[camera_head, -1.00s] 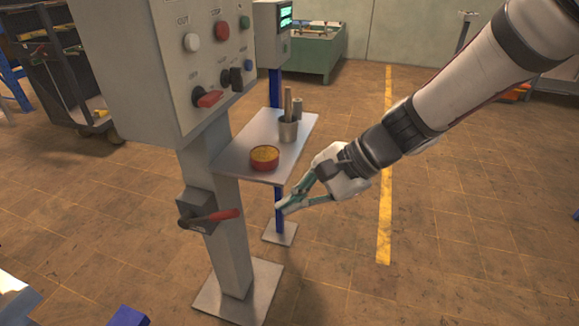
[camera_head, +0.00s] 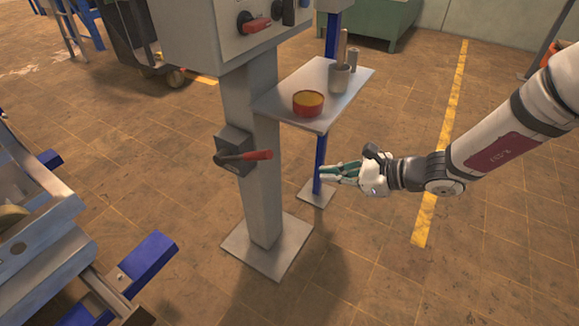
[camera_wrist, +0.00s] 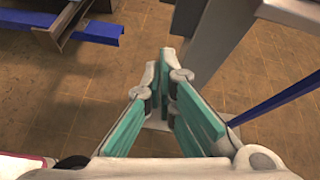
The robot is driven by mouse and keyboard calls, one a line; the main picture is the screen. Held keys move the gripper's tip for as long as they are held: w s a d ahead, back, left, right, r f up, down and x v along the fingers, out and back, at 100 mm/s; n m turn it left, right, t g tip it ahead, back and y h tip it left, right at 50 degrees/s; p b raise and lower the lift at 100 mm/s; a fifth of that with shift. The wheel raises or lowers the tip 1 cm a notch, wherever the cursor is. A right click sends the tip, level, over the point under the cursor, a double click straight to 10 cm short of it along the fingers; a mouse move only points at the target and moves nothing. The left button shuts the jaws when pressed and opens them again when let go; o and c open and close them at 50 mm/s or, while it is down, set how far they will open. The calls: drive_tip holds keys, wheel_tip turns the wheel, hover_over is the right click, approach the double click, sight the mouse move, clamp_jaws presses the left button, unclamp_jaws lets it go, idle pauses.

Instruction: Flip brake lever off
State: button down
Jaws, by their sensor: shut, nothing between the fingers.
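The brake lever (camera_head: 250,155) has a red handle on a dark grey box (camera_head: 233,147), fixed to the grey post under the control panel. The handle points to the right, close to level. My gripper (camera_head: 322,171) is in the head view to the right of the lever and a little lower, apart from it. Its green-padded fingers are shut and empty, pointing left. In the wrist view my gripper (camera_wrist: 165,55) shows its fingers together over the floor, beside the grey post (camera_wrist: 225,40). I cannot make out the red handle in the wrist view.
A grey shelf (camera_head: 345,90) with a red bowl (camera_head: 308,102) and a metal cup (camera_head: 339,77) juts out above my gripper. A blue post (camera_head: 321,150) stands near the fingertips in the picture. Blue and grey equipment (camera_head: 145,262) lies at lower left. Floor to the right is clear.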

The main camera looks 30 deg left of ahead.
drive_tip(key=shift+a, duration=0.1)
drive_tip(key=a+f+b, duration=0.1)
drive_tip(key=a, duration=1)
drive_tip(key=shift+s+a+f+b, duration=0.2)
drive_tip(key=shift+f+b, duration=0.1)
drive_tip(key=shift+b, duration=0.05)
drive_tip(key=shift+r, duration=0.15)
